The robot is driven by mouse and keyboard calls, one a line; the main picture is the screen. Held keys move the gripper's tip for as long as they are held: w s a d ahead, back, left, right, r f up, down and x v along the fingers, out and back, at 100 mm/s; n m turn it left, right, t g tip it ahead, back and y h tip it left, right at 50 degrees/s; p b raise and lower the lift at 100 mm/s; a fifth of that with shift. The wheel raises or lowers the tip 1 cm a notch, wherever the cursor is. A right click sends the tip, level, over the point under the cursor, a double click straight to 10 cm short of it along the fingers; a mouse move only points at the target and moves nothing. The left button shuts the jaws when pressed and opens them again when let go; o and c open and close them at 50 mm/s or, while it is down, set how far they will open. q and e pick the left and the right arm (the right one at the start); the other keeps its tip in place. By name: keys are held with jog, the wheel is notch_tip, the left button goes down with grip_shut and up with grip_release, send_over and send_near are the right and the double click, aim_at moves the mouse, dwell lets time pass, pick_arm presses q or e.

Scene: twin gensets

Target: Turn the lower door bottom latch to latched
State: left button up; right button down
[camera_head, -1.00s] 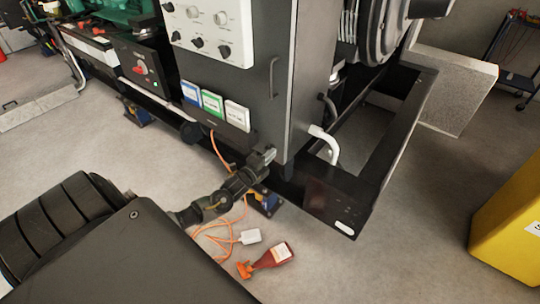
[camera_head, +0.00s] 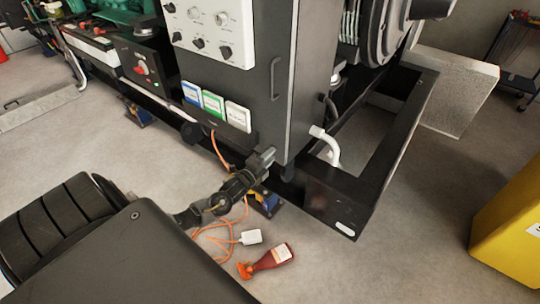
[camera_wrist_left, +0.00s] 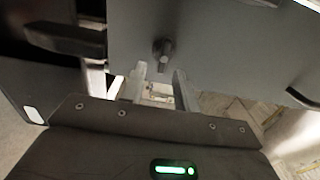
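The lower door is a dark grey cabinet panel (camera_head: 262,100) with a bar handle (camera_head: 274,80); it also fills the upper part of the left wrist view (camera_wrist_left: 225,45). The bottom latch (camera_wrist_left: 163,52) shows in the left wrist view as a small dark knob on the door, just beyond my fingertips and lined up with the gap between them. My left gripper (camera_head: 264,158) is at the cabinet's bottom corner. In the wrist view its two fingers (camera_wrist_left: 160,71) are apart with nothing between them. In the head view the gripper hides the latch. My right gripper is out of view.
The black base frame (camera_head: 335,205) with a white bent pipe (camera_head: 328,146) stands right of the gripper. An orange cable (camera_head: 215,228) and a red bottle (camera_head: 272,257) lie on the floor below. A yellow box (camera_head: 510,230) stands at right, with clear floor between.

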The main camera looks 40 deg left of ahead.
pick_arm(q)
jog(key=s, duration=1)
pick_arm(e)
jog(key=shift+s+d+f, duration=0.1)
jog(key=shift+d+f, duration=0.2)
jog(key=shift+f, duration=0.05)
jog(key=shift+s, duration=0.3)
